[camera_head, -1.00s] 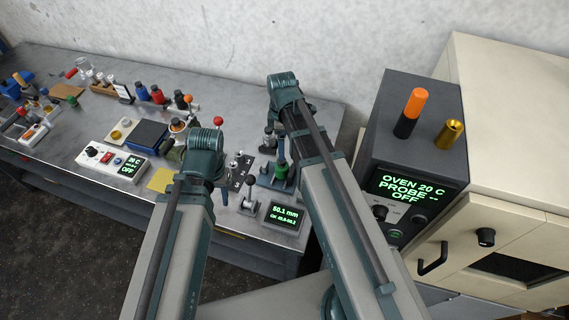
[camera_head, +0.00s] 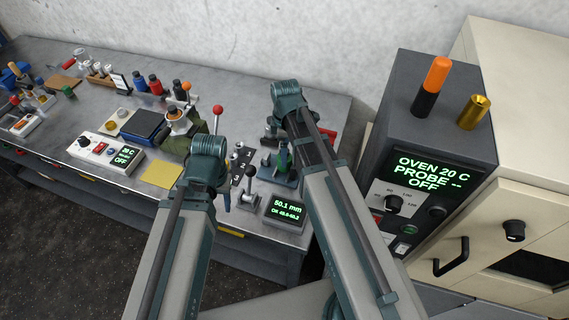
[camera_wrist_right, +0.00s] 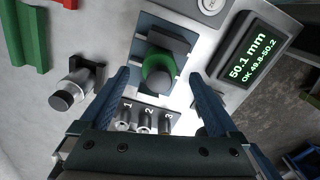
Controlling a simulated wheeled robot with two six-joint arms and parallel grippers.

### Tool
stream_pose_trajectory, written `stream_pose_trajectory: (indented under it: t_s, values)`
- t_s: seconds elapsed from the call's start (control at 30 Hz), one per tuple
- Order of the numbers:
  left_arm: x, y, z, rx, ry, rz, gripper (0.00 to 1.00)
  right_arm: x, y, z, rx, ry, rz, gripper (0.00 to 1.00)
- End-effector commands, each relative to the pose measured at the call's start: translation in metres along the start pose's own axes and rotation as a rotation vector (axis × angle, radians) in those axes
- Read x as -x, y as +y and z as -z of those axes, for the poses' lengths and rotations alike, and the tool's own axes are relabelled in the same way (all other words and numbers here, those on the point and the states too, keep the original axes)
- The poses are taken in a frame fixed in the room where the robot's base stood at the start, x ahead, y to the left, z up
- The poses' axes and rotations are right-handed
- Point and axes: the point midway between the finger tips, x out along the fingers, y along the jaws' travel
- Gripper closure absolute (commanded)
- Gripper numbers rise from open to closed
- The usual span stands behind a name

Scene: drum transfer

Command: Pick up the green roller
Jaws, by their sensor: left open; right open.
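The green roller (camera_wrist_right: 171,66) with a dark grey end sits in a dark fixture beside the gauge display. In the head view a green upright part (camera_head: 282,158) shows at this fixture, partly beside my right arm. My right gripper (camera_wrist_right: 158,77) is open. In its wrist view the fingertips lie on either side of the roller; no contact is clear. In the head view its jaws are hidden by the arm. My left gripper (camera_head: 226,196) hangs over the bench front, open, its jaws mostly hidden behind its wrist.
The gauge display (camera_head: 285,210) reads 50.1 mm. A numbered rack (camera_wrist_right: 147,117) stands close to the right jaws, with a dark-capped cylinder (camera_wrist_right: 70,94) at left. A red-ball lever (camera_head: 217,110) rises behind my left wrist. The oven controller (camera_head: 425,165) stands right.

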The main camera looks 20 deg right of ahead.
Motion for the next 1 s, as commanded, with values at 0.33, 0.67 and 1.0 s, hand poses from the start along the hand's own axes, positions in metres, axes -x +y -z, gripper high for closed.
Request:
stream_pose_trajectory:
  t_s: [0.33,0.67,1.0]
  values:
    - [-0.030,0.003,0.002,0.001,0.000,0.000,0.50,-0.030,0.001,0.002,0.000,0.000,0.000,0.04]
    - [-0.052,0.005,0.003,0.001,0.000,0.000,0.50,-0.053,0.001,0.002,0.000,0.000,0.000,0.04]
    - [-0.051,0.005,0.003,0.001,0.000,0.000,0.50,-0.051,0.001,0.002,0.000,0.000,0.000,0.34]
